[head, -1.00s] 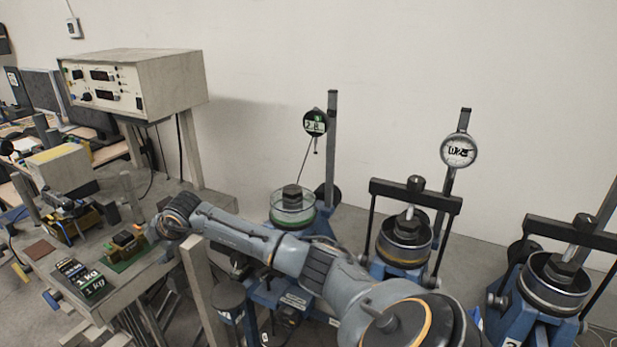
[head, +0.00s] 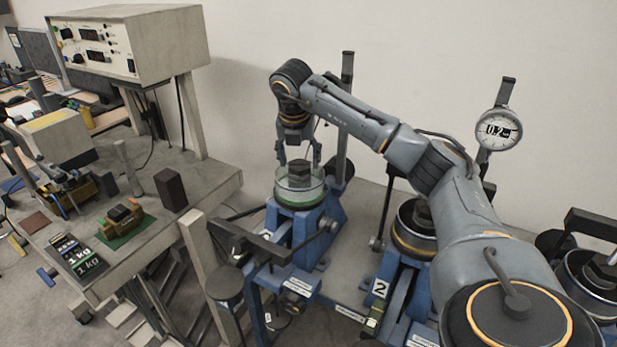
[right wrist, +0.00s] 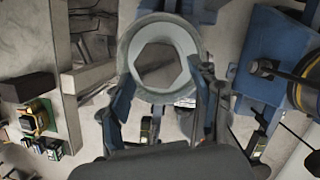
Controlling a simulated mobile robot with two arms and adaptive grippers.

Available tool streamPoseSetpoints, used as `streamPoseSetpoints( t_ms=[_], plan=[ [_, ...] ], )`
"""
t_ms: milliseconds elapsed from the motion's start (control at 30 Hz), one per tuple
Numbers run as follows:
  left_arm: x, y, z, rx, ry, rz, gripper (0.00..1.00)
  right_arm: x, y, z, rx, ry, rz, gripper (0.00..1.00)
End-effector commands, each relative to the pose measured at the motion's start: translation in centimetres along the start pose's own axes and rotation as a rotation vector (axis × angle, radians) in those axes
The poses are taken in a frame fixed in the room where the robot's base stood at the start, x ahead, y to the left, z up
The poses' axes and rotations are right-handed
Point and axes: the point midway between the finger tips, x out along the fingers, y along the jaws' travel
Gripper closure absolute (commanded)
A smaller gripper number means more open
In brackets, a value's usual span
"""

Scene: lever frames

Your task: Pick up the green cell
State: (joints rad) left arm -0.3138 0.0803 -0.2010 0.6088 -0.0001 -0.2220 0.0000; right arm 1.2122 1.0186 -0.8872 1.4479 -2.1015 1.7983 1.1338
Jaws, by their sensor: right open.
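The green cell (head: 300,200) is a clear round cup with a green base ring and a dark hexagonal block in it. It sits on the leftmost blue frame in the head view. My right gripper (head: 300,156) points down over it, open, with a finger toward each side of the dark block. In the right wrist view the cell (right wrist: 190,47) shows as a pale ring beyond the open fingers of my right gripper (right wrist: 165,92). I cannot tell whether the fingers touch the cell. My left gripper is not in view.
A second blue frame holds an orange-banded cell (head: 412,243), with a dial gauge (head: 499,130) above. A grey workbench (head: 208,185) at left carries a dark block (head: 170,189), a green board (head: 128,232) and black 1 kg boxes (head: 80,258). A dark bar (head: 250,240) juts out before the cell's frame.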

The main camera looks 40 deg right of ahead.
Motion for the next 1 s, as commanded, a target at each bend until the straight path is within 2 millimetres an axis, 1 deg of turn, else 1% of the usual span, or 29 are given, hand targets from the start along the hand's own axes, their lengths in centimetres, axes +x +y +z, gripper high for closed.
streamPoseSetpoints(
  t_ms=[133, 233, 367, 433, 533, 633, 800, 867, 900, 967, 1000],
  plan=[
    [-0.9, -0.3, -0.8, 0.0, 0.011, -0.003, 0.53, 1.4, -0.1, 0.1, 0.002, 0.002, -0.003, 0.36],
    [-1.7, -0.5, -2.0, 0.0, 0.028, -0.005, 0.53, 2.4, -0.1, 0.1, 0.003, 0.002, -0.003, 0.36],
    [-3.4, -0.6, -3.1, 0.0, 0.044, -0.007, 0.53, 4.2, -0.1, 0.3, 0.003, 0.003, -0.004, 0.36],
    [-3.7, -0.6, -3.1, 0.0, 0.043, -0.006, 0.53, 5.4, -0.1, 0.3, 0.003, 0.001, -0.003, 0.36],
    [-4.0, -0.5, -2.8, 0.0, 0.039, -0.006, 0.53, 6.6, -0.1, 0.3, 0.004, 0.0, -0.001, 0.36],
    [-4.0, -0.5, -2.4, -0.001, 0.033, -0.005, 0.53, 7.1, -0.1, 0.3, 0.004, -0.001, 0.001, 0.36],
    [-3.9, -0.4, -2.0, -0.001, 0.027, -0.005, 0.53, 7.1, 0.0, 0.3, 0.004, -0.002, 0.002, 0.36],
    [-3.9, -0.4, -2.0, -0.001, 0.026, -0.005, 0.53, 7.1, 0.0, 0.3, 0.004, -0.002, 0.002, 0.47],
    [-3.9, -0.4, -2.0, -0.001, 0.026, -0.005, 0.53, 7.1, 0.0, 0.3, 0.004, -0.002, 0.002, 0.55],
    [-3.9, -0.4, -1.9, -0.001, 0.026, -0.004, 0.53, 7.1, 0.0, 0.3, 0.004, -0.002, 0.001, 0.67],
    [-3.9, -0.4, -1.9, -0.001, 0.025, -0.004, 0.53, 7.1, 0.0, 0.3, 0.004, -0.002, 0.001, 0.75]
  ],
)
